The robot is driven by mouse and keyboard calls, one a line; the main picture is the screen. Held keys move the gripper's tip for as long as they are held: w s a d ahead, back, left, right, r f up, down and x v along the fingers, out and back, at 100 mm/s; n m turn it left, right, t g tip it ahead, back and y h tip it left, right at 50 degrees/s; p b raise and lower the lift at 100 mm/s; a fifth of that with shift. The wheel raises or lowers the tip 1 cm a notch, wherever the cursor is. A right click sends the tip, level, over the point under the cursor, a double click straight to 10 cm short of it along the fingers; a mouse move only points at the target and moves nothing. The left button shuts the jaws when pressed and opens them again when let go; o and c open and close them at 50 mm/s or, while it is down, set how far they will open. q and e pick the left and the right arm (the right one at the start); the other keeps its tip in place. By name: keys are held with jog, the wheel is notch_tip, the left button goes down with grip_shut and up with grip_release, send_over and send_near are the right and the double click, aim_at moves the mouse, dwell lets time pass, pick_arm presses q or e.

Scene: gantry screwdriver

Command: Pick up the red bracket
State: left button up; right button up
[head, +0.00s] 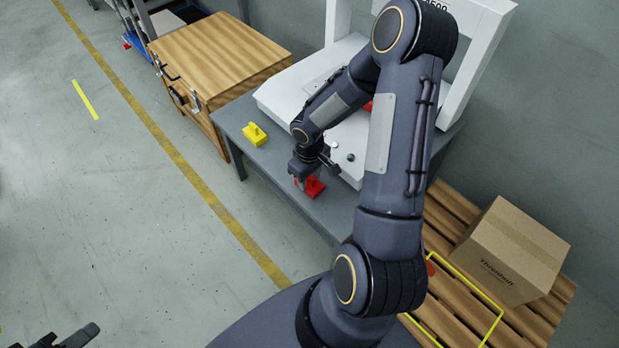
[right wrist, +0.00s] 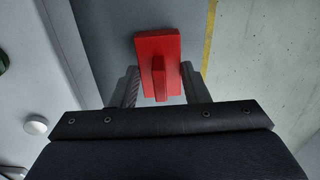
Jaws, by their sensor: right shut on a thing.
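The red bracket (head: 315,188) is at the front edge of the grey bench, under my right gripper (head: 303,182). In the right wrist view the red bracket (right wrist: 158,50) shows as a flat plate with an upright rib. The right gripper's fingers (right wrist: 160,88) are on either side of it, shut on it. I cannot tell whether the bracket is touching the bench or just above it. Part of my left gripper (head: 75,338) shows dark at the bottom left corner; its jaws are not clear.
A yellow bracket (head: 255,134) stands on the grey bench (head: 240,112) left of the red one. A white gantry machine (head: 285,95) with buttons stands behind. A wooden cabinet (head: 215,50) is at the left, a cardboard box (head: 510,250) on a pallet at the right.

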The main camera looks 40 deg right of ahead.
notch_tip(320, 180, up, 3)
jog(key=shift+f+p, duration=0.1)
jog(key=shift+p, duration=0.5)
jog(key=s+a+r+p, duration=0.1)
jog(key=s+a+r, duration=0.1)
jog(key=a+r, duration=0.4)
jog(key=s+a+r+p, duration=0.1)
jog(key=s+a+r, duration=0.25)
jog(key=a, duration=0.35)
notch_tip(320, 180, up, 10)
jog(key=p, duration=0.8)
send_over(318, 188)
jog(key=s+d+r+p, duration=0.35)
jog(key=d+r, duration=0.35)
jog(key=d, duration=0.5)
jog(key=shift+m, duration=0.3)
jog(key=w+d+f, duration=0.2)
jog(key=d+f, duration=0.1)
jog(key=w+d+f, duration=0.3)
jog(key=d, duration=0.1)
jog(key=w+d+f, duration=0.2)
jog(key=d, duration=0.2)
jog(key=shift+w+f, duration=0.25)
jog(key=shift+f, duration=0.15)
jog(key=f, duration=0.4)
jog(key=shift+w+d, duration=0.25)
jog(key=shift+d, duration=0.05)
